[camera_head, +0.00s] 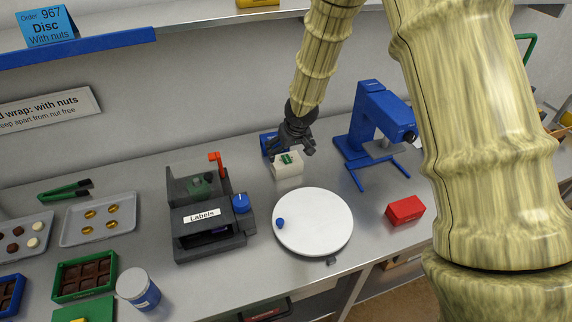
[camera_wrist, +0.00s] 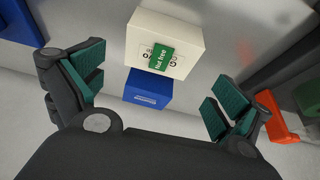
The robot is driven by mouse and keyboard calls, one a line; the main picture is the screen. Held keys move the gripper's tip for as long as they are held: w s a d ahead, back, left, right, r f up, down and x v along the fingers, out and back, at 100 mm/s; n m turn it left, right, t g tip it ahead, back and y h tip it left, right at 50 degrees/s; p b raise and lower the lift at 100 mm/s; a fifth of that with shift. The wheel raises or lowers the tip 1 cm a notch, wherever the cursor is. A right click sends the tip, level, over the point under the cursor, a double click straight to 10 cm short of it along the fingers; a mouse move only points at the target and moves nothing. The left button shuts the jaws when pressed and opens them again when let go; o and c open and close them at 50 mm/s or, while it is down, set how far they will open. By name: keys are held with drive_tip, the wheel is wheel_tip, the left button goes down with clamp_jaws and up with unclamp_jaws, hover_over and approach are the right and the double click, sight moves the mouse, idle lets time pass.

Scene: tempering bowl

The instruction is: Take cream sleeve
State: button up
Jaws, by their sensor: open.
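The cream sleeve (camera_head: 287,166) is a small cream box on the steel counter, right of the label machine. In the wrist view the cream sleeve (camera_wrist: 180,32) has a green label reading "Nut free". My gripper (camera_head: 294,147) is open and empty, close above the cream sleeve in the head view. In the wrist view my gripper (camera_wrist: 157,90) has its green-padded fingers wide apart, with the sleeve at the top of the picture, beyond the fingertips. A blue sleeve (camera_head: 268,143) stands behind the cream one and also shows in the wrist view (camera_wrist: 148,90).
A black label machine (camera_head: 208,215) stands left, a blue stand (camera_head: 372,125) right. A white turntable (camera_head: 315,225) and a red box (camera_head: 405,210) are in front. An order card (camera_head: 46,26) reads "967 Disc With nuts". Trays (camera_head: 98,235) lie at left.

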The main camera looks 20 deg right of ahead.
sight(287, 159)
drive_tip(key=shift+p+x, duration=1.2)
drive_tip(key=shift+x, duration=2.2)
drive_tip(key=shift+s, duration=0.1)
drive_tip(key=c, duration=0.5)
